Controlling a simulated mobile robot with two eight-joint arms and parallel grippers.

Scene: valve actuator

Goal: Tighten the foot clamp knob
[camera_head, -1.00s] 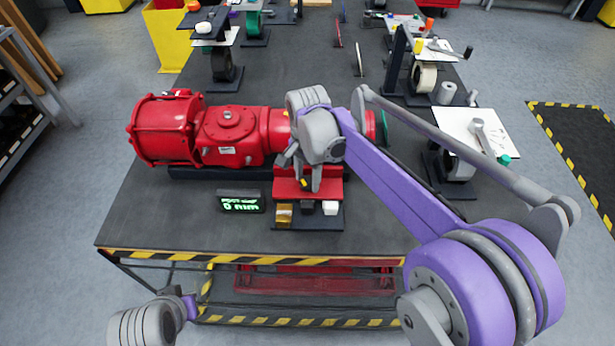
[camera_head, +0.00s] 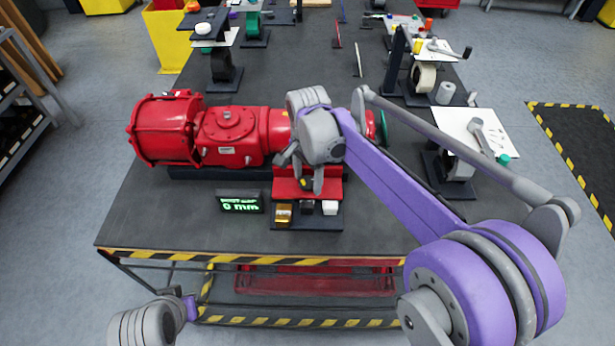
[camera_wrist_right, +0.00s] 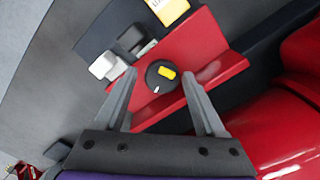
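The foot clamp knob, a round black knob with a yellow mark (camera_wrist_right: 161,76), sits on a red bracket (camera_wrist_right: 217,65) in the right wrist view. In the head view the red bracket (camera_head: 290,188) is at the front of the red valve actuator (camera_head: 230,135), and the knob is mostly hidden by my gripper. My right gripper (camera_wrist_right: 157,84) is open, with its fingers on either side of the knob and a gap on each side. It also shows in the head view (camera_head: 305,180), pointing down over the bracket. My left arm shows at the lower left; its fingers are not visible.
A small display (camera_head: 240,203) reads 0 mm. The dark table (camera_head: 180,225) is clear at the front left. A striped edge (camera_head: 230,257) borders the front.

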